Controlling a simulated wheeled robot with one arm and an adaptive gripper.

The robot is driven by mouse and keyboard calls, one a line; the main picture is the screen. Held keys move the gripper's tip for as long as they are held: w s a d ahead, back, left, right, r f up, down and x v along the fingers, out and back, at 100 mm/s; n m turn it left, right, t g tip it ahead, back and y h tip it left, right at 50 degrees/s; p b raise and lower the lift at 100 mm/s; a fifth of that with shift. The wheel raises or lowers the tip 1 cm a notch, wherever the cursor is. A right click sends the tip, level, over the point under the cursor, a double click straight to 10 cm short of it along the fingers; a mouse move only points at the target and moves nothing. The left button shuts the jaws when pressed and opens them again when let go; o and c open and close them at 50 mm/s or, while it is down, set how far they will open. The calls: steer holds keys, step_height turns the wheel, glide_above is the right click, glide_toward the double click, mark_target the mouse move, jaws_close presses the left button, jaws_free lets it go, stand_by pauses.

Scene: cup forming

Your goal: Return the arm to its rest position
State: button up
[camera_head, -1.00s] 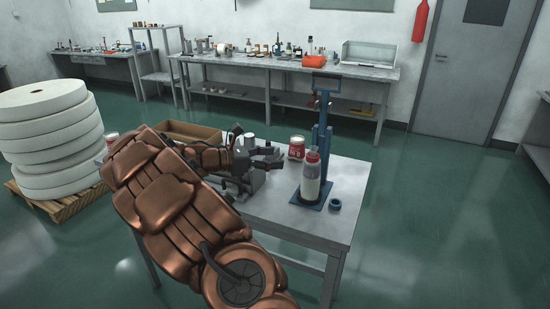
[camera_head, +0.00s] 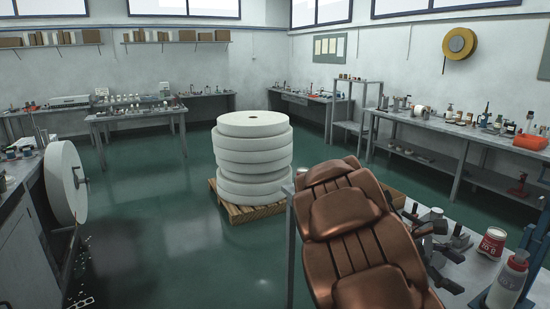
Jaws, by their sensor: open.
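My copper-coloured arm (camera_head: 350,225) rises at the lower right of the head view, in front of the table's left part. The work table (camera_head: 480,277) stands at the lower right, partly cut by the frame edge.
A stack of white discs (camera_head: 253,160) stands on a wooden pallet (camera_head: 250,212) left of my arm. Benches with tools line the walls. A large upright white disc (camera_head: 66,183) is at the left.

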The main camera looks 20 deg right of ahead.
steer(key=s+a+f+m+t+y, duration=0.2)
steer(key=s+a+y, duration=0.1)
steer(key=a, duration=0.9)
steer(key=s+a+f+m+t+y, duration=0.2)
steer(key=s+a+f+y, duration=0.1)
steer(key=a, duration=0.9)
steer(key=s+a+f+m+t+y, duration=0.1)
steer(key=s+a+f+t+y, duration=0.1)
steer(key=a, duration=1)
steer(key=shift+s+a+f+m+t+y, duration=0.15)
steer(key=shift+s+f+m+t+y, duration=0.2)
steer(key=shift+s+y, duration=0.65)
steer(key=shift+s, duration=0.2)
steer(key=shift+c, duration=0.3)
